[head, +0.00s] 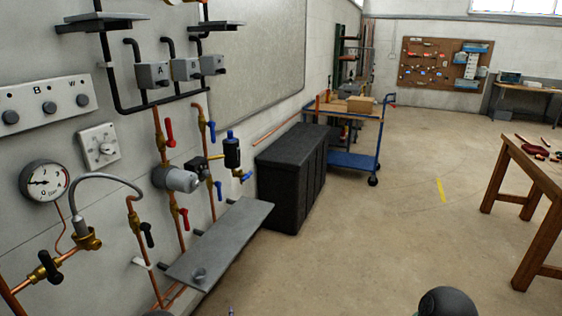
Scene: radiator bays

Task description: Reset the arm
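Only a dark rounded part at the bottom edge, right of centre, shows in the head view; it looks like a link of my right arm. A small dark shape at the bottom edge on the left may be part of my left arm, but too little shows to tell. Neither gripper is in view, so what they hold is hidden.
The left wall carries copper pipes with valves, a pressure gauge (44,181), a knob panel (47,103) and a grey shelf (222,243). A black chest (291,178) and a blue trolley (353,162) stand beyond. A wooden table (530,180) is at right. The middle floor is clear.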

